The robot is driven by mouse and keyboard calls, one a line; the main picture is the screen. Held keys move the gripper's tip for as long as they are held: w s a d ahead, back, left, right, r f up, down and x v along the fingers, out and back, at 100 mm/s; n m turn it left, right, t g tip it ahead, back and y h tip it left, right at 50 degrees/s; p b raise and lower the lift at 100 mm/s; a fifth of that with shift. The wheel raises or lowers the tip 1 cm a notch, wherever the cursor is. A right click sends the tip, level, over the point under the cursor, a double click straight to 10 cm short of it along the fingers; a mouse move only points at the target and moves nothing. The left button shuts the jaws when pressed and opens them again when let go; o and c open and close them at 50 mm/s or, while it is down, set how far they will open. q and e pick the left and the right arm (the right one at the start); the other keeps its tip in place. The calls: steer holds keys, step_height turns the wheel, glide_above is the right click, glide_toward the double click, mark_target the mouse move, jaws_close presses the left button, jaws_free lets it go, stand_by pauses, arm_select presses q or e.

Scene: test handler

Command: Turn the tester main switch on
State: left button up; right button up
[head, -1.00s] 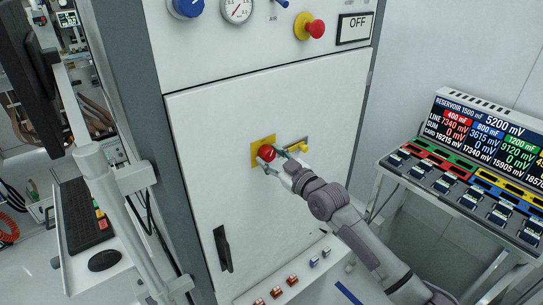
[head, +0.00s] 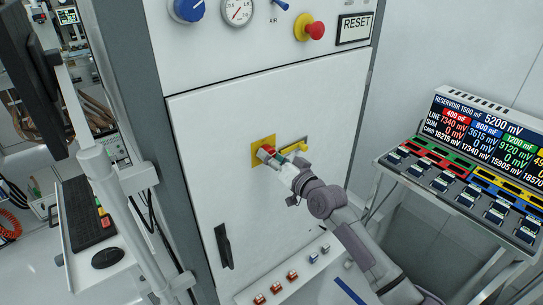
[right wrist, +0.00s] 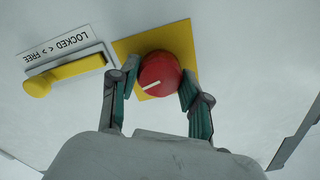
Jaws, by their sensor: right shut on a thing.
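The tester main switch is a red round knob (head: 264,151) on a yellow square plate (head: 256,144) on the white cabinet door. In the right wrist view the knob (right wrist: 158,74) shows a short white line on its face, slightly tilted. My right gripper (right wrist: 160,88) has one finger on each side of the knob and is shut on it. In the head view the right gripper (head: 273,157) covers part of the knob. A small display (head: 357,28) at the top right of the cabinet reads RESET. My left gripper is not in view.
A yellow lever (right wrist: 66,74) under a LOCKED/FREE label (right wrist: 57,43) sits close beside the knob. Above are a red emergency button (head: 315,30), a gauge (head: 238,11) and a blue knob (head: 187,9). A black door handle (head: 223,246) is below. A reading panel (head: 490,130) stands right.

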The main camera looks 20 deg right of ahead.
steer(key=shift+m, duration=1.1)
steer(key=o, duration=1.1)
steer(key=shift+o, duration=0.2)
steer(key=v, duration=1.2)
